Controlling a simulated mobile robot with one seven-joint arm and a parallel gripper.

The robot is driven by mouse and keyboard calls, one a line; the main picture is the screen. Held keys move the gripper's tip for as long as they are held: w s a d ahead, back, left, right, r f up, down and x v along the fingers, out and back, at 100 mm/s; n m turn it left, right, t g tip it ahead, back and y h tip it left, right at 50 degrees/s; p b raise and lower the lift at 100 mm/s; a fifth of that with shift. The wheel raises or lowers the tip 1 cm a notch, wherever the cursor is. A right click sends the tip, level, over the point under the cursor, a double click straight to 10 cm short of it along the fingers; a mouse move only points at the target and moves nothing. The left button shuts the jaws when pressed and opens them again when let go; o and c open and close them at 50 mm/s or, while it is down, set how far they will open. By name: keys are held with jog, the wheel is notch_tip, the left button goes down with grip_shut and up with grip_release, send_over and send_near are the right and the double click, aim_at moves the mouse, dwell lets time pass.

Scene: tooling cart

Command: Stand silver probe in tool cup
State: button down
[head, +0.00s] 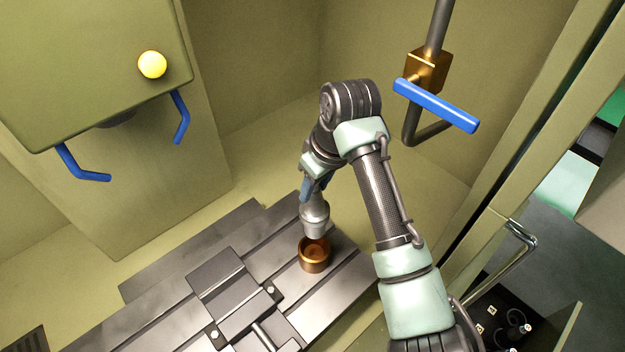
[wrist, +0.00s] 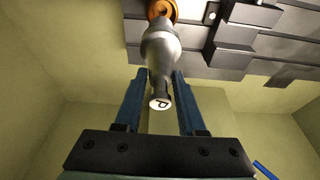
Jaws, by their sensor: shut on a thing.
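The silver probe (head: 314,216) is held roughly upright, its wide end down, at the far rim of the copper-coloured tool cup (head: 311,264). The cup stands on the grey slotted table. In the wrist view the probe (wrist: 161,48) runs between the two blue fingers, with a white end face marked with a letter towards the camera. The cup (wrist: 168,8) shows partly behind its far end. My gripper (wrist: 162,80) is shut on the probe's narrow part. I cannot tell whether the probe's lower end is just above the cup or slightly inside its mouth.
The slotted table (head: 345,290) carries a raised grey block (head: 222,280) left of the cup. A machine head with blue handles (head: 84,165) hangs at upper left. A blue-handled pipe valve (head: 437,106) hangs at upper right. Enclosure walls surround the table.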

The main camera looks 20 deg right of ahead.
aim_at(315, 218)
jog(key=shift+s+d+b+x, duration=0.1)
jog(key=shift+s+b+x, duration=0.1)
jog(key=shift+b+x, duration=0.9)
jog(key=shift+s+d+b+x, duration=0.1)
jog(key=shift+s+b+x, duration=0.15)
jog(key=shift+b+x, duration=0.8)
jog(key=shift+s+d+b+x, duration=0.1)
jog(key=shift+s+b+x, duration=0.1)
jog(key=shift+b+x, duration=0.85)
jog(key=shift+f+b, duration=0.6)
jog(key=shift+f, duration=1.1)
jog(key=shift+p, duration=0.55)
jog(key=shift+f, duration=0.25)
jog(key=c, duration=0.8)
grip_release()
jog(key=shift+s, duration=0.15)
jog(key=shift+f, duration=0.1)
